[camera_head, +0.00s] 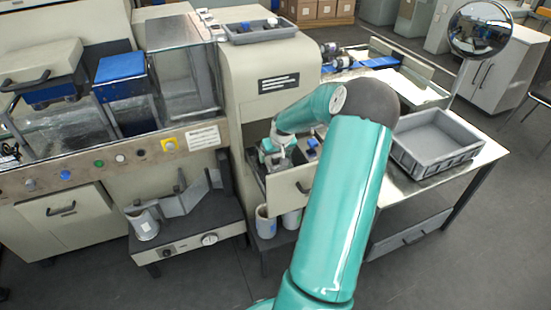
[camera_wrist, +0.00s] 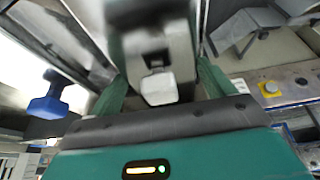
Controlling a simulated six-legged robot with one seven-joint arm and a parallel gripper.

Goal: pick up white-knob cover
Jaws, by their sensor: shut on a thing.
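The white-knob cover is a dark grey metal piece with a pale, rounded white knob (camera_wrist: 158,88) in the middle of the wrist view. My gripper (camera_wrist: 160,80) has its green fingers on both sides of it and is shut on it. The fingertips are partly hidden by the cover. In the head view my gripper (camera_head: 276,152) is small, over the open beige drawer (camera_head: 288,186) of the machine. The cover is too small and covered there to make out clearly.
A blue-knobbed piece (camera_wrist: 48,97) is left of my gripper in the wrist view. An empty grey crate (camera_head: 436,150) stands on the metal table at right. White containers (camera_head: 265,224) stand below the drawer. A grey tray (camera_head: 258,31) with parts lies on the machine top.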

